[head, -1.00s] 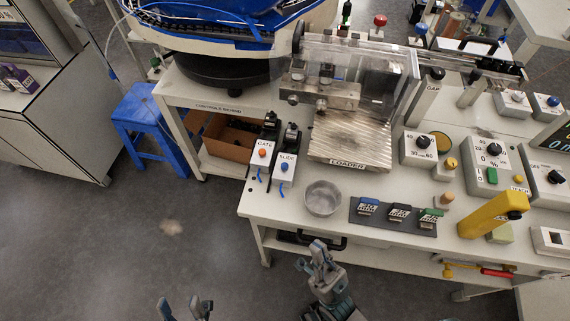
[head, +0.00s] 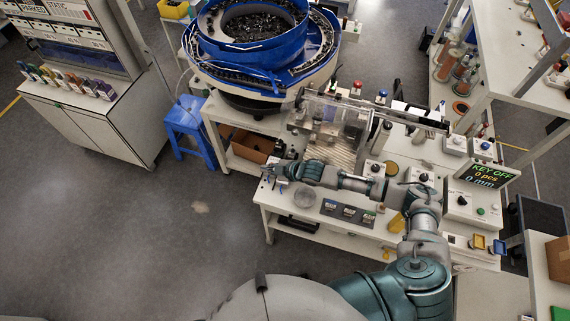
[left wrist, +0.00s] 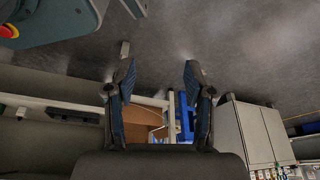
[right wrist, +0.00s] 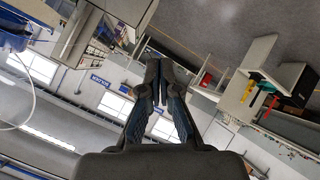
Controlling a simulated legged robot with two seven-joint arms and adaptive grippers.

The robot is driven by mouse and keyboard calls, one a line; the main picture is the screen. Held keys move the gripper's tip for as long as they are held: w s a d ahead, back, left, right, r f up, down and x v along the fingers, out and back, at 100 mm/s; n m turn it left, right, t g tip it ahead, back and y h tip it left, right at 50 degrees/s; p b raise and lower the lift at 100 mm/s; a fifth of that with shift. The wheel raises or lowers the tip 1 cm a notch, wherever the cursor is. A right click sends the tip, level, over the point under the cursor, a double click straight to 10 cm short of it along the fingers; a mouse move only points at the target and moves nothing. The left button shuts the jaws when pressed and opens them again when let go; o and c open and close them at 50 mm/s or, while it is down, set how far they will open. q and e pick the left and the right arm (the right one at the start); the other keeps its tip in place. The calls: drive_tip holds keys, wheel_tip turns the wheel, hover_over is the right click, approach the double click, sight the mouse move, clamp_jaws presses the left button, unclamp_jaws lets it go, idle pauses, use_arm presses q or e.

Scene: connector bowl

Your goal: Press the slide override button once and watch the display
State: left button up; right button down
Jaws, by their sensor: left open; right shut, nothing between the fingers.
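My right gripper (head: 270,171) is at the left front of the workbench, over the place of the slide and gate button boxes. Gripper and arm largely cover both boxes, so I cannot see the blue slide button or tell whether it is touched. In the right wrist view the gripper's fingers (right wrist: 158,68) are together with nothing between them. The display (head: 486,176), at the right of the bench, reads KEY OFF, 0 pcs, 0 mm. My left gripper (left wrist: 157,75) is open and empty in the left wrist view, and out of the head view.
The clear-covered loader (head: 325,130) stands behind. The blue bowl feeder (head: 262,45) and blue stool (head: 186,127) are at the back left. The left floor is free.

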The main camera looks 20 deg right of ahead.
use_arm(q)
drive_tip(key=s+a+r+g+p, duration=0.1)
drive_tip(key=s+a+g+p, duration=0.1)
drive_tip(key=s, duration=0.7)
drive_tip(key=shift+s+a+g+y, duration=0.15)
drive_tip(key=shift+s+g+y, duration=0.15)
drive_tip(key=shift+g+y, duration=0.15)
use_arm(e)
drive_tip(key=w+d+h, duration=0.1)
drive_tip(key=d+h, duration=0.1)
drive_tip(key=d, duration=0.5)
drive_tip(key=shift+w+d+r+g+h, duration=0.3)
drive_tip(key=shift+w+r+g, duration=0.1)
drive_tip(key=shift+a, duration=0.1)
wheel_tip(320, 180, down, 7)
drive_tip(key=b, duration=0.7)
drive_tip(key=shift+f, duration=0.15)
drive_tip(key=shift+f+b, duration=0.3)
drive_tip(key=shift+f, duration=0.4)
use_arm(q)
wheel_tip(320, 180, down, 8)
